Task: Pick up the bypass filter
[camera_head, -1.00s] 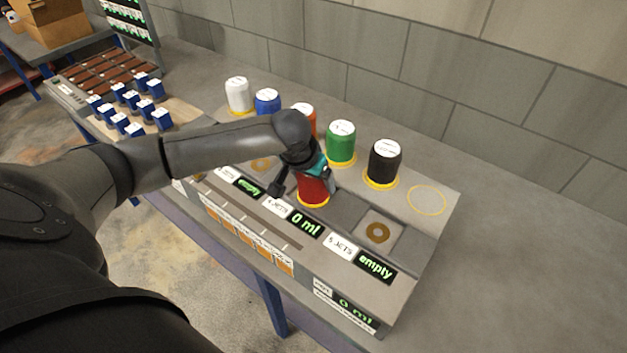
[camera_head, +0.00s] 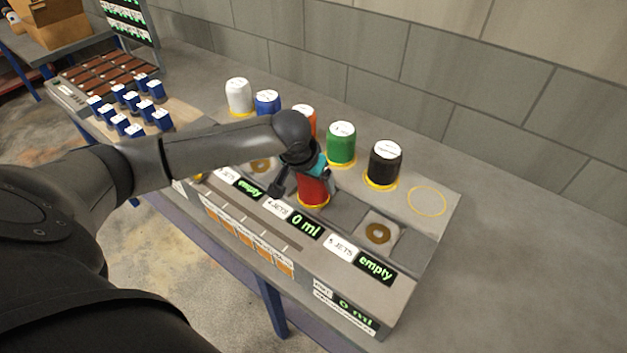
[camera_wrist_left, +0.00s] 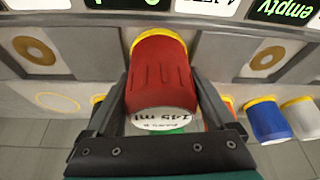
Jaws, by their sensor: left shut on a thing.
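A red canister (camera_head: 313,189) with a yellow rim is at the "4 JETS" station, beside a display reading "0 ml". My left gripper (camera_head: 301,176) is around it from above and shut on it. In the left wrist view the red canister (camera_wrist_left: 160,72) sits between the two fingers, its white "145 ml" label toward the camera. I cannot tell whether its base touches the station. No readable label names the bypass filter. Behind stand a white canister (camera_head: 238,95), a blue canister (camera_head: 267,103), a partly hidden orange one, a green canister (camera_head: 341,145) and a black canister (camera_head: 384,165).
An empty yellow ring (camera_head: 427,200) marks the bench right of the black canister. The "5 JETS" station (camera_head: 378,233) is empty and reads "empty". Several small blue blocks (camera_head: 130,100) stand at the left. A grey block wall (camera_head: 440,70) rises behind.

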